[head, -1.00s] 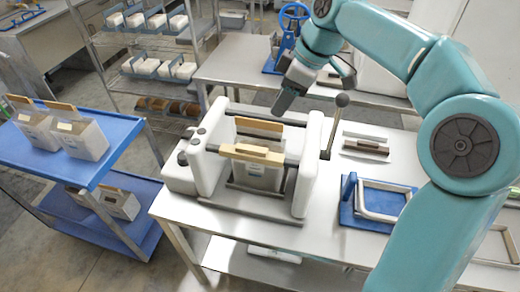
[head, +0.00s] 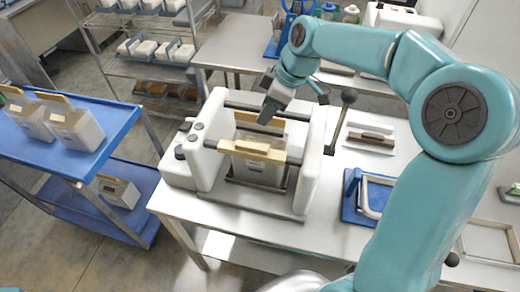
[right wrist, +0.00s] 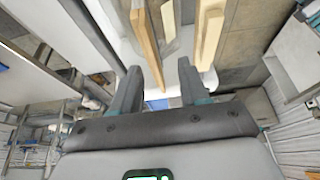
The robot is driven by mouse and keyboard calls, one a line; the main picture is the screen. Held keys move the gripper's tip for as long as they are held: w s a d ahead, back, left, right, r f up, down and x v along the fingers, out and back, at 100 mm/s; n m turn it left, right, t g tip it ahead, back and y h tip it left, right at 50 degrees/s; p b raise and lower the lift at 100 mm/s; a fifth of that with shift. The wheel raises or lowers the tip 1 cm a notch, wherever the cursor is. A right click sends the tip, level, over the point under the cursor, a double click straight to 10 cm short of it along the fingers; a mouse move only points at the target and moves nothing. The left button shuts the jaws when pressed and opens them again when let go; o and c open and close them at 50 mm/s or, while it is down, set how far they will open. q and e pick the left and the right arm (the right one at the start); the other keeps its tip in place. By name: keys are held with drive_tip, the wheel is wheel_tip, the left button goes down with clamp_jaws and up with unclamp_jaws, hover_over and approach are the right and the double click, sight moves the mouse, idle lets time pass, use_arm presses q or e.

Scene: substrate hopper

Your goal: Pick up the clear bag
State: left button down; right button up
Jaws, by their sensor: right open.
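The clear bag (head: 258,172) stands upright in the white press-like frame (head: 305,165) on the table, with pale contents and a small dark label. Two wooden bars, a rear one (head: 260,122) and a front one (head: 252,150), run across its top. My right gripper (head: 270,112) is just above and beside the rear bar, pointing down. Whether a finger touches a bar, I cannot tell. My left gripper is out of view.
A blue stand (head: 352,198) and a tray with a brown block (head: 372,140) lie further right. A blue cart (head: 100,150) with similar bags is at left.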

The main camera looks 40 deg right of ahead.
sight(255, 126)
drive_tip(key=shift+w+f, duration=0.15)
drive_tip(key=shift+f, duration=0.3)
drive_tip(key=p+x, duration=0.1)
drive_tip(key=x, duration=0.1)
drive_tip(key=w+p+x, duration=0.1)
drive_tip(key=x, duration=0.2)
drive_tip(key=shift+r, duration=0.1)
drive_tip(key=shift+w+d, duration=0.1)
drive_tip(key=shift+w, duration=0.05)
drive_tip(key=shift+s, duration=0.2)
drive_tip(key=shift+w+f, duration=0.15)
drive_tip(key=shift+f, duration=0.15)
drive_tip(key=shift+b, duration=0.3)
drive_tip(key=shift+f, duration=0.1)
